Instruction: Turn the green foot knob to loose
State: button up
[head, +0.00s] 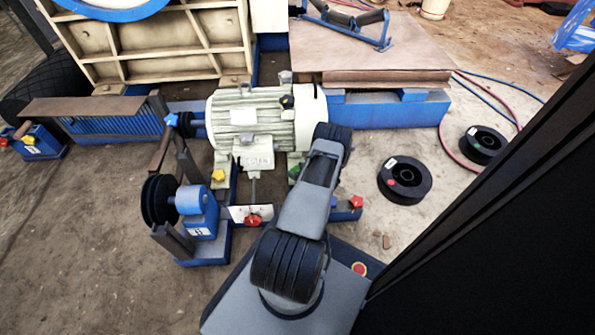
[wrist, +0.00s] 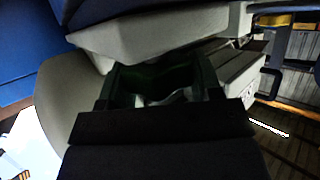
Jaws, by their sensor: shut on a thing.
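The green foot knob (head: 294,172) shows as a small green patch at the right foot of the cream motor (head: 240,112) in the head view, partly covered by my arm. In the wrist view my gripper (wrist: 163,92) is right up against the motor's foot. Its jaws are shut on a dark green thing (wrist: 165,75), which I take to be the green knob. That view is dark, so the knob's shape and turn angle cannot be told. My gripper is hidden behind my arm in the head view.
A yellow knob (head: 218,175) is at the motor's left foot. Red knobs stand in front (head: 253,221) and to the right (head: 356,201). A blue pulley stand (head: 196,205) is at left.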

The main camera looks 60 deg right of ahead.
jog(key=shift+w+n+y, duration=0.1)
jog(key=shift+n+y, duration=1.9)
jog(key=shift+y, duration=0.6)
jog(key=o, duration=0.9)
jog(key=p+v, duration=0.4)
jog(key=v, duration=1)
jog(key=shift+a, duration=0.1)
